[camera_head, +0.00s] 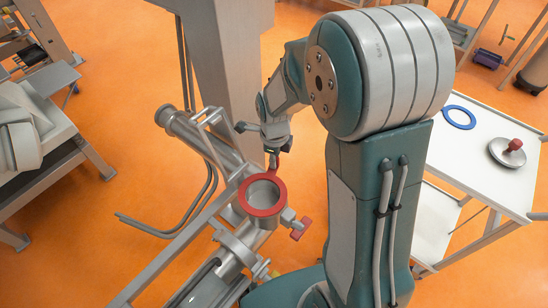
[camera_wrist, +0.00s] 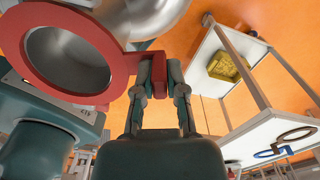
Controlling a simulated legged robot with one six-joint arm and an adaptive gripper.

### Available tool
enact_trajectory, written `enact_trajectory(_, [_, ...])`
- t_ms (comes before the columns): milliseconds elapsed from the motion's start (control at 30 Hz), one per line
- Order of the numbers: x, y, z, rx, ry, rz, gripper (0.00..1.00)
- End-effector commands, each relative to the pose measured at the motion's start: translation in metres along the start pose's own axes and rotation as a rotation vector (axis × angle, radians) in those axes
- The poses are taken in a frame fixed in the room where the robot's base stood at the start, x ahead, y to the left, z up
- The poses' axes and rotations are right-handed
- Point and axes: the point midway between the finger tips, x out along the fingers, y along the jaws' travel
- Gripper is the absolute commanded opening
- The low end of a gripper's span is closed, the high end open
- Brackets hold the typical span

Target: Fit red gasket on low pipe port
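The red gasket (camera_head: 262,212) is a flat ring with a tab. In the head view it lies over the mouth of the low pipe port (camera_head: 266,224), a short grey cylinder, roughly in line with it. I cannot tell whether the ring rests on the rim or hovers just above. My gripper (camera_head: 273,152) is at the ring's far side. In the wrist view the gasket (camera_wrist: 118,80) fills the upper left, with grey metal showing through its hole. Its tab is pinched between the two fingers of my gripper (camera_wrist: 159,75).
A red valve handle (camera_head: 301,229) sticks out right of the port. Metal pipes and rails run around it, with a grey column (camera_head: 222,70) behind. A white table (camera_head: 475,165) at right holds a blue ring (camera_head: 459,117) and a red-knobbed disc (camera_head: 508,152).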

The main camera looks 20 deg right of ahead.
Motion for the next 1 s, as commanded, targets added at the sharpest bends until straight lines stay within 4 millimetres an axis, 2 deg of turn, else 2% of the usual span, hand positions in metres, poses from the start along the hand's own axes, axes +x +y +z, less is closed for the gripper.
enact_trajectory(33, [0.0, 0.0, 0.0, 0.0, 0.0, 0.0, 0.34])
enact_trajectory(67, [0.0, 0.0, 0.0, 0.0, 0.0, 0.0, 0.47])
enact_trajectory(100, [0.0, 0.0, 0.0, 0.0, 0.0, 0.0, 0.56])
enact_trajectory(433, [0.0, 0.0, 0.0, 0.0, 0.0, 0.0, 0.56])
enact_trajectory(567, [-0.009, -0.001, 0.001, 0.0, -0.003, -0.003, 0.56])
enact_trajectory(1000, [-0.094, -0.001, 0.001, 0.0, -0.002, -0.004, 0.56])
